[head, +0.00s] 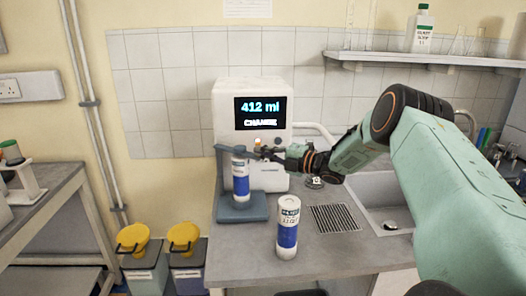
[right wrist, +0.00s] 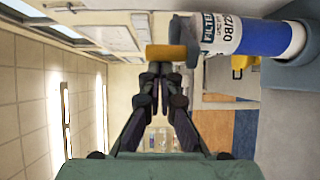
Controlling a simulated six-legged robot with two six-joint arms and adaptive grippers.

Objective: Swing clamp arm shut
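The water unit (head: 222,110) stands on the counter, its screen reading 412 ml and CHANGE. A white and blue filter cartridge (head: 241,185) stands upright on its blue-grey holder (head: 243,212). The grey clamp arm (head: 228,150) is level with the cartridge's top; my gripper partly hides it. A yellow-orange knob shows in the right wrist view (right wrist: 170,52), beside the cartridge (right wrist: 240,36). My right gripper (right wrist: 158,72) has its fingertips together, right at the knob; I cannot tell whether they touch it. My left gripper is not in view.
A second cartridge (head: 288,228) stands on the counter, front right of the holder. A drain grille (head: 335,218) and sink (head: 385,195) lie to the right. Two yellow-lidded bins (head: 140,255) stand on the floor at left. A shelf (head: 420,60) with bottles hangs above.

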